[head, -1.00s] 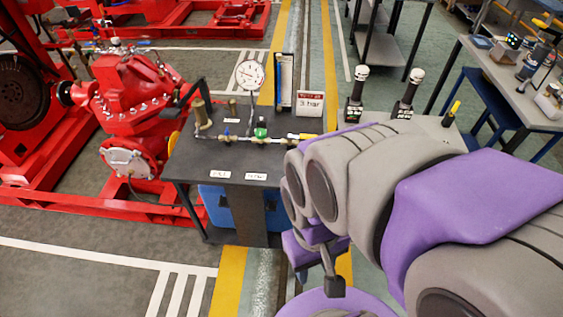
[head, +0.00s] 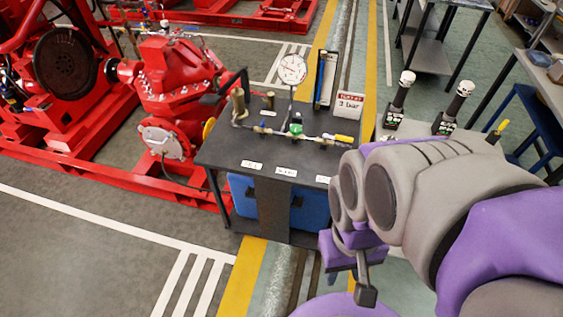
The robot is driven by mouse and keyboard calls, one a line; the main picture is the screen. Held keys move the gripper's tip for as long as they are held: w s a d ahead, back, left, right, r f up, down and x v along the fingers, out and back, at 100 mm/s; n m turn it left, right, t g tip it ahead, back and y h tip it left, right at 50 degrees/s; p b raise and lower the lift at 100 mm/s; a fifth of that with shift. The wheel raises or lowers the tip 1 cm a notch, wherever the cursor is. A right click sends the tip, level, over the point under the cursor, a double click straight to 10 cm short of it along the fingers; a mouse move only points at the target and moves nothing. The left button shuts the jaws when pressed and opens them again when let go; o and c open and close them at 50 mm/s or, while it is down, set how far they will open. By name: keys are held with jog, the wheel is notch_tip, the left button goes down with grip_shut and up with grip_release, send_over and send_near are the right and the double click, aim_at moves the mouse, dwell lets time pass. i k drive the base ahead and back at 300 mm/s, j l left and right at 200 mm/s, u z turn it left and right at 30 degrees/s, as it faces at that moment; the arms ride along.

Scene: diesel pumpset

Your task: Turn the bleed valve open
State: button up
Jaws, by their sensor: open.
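A small pipe line with valves runs along the black bench (head: 222,155). It has a blue-handled valve (head: 262,127), a green valve (head: 296,125) and a yellow handle (head: 344,139) at its right end. The labels on the bench are too small to read, so I cannot tell which one is the bleed valve. A round white gauge (head: 293,68) stands above the line. My gripper (head: 352,268) hangs in front of the bench at lower right, below its top and apart from the valves. It is open and empty. My arm hides the bench's right end.
A sign reading 3 bar (head: 349,105) stands at the bench's back right. A red pump (head: 170,85) stands close to its left. A side table (head: 398,120) with two black-and-white devices is at the right. The floor in front and to the left is clear.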

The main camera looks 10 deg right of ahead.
aim_at(296, 129)
jog(key=i+j, duration=0.25)
jog(key=i+j+z, duration=0.15)
jog(key=j, duration=0.25)
jog(key=i+j, duration=0.3)
jog(key=j+z, duration=0.05)
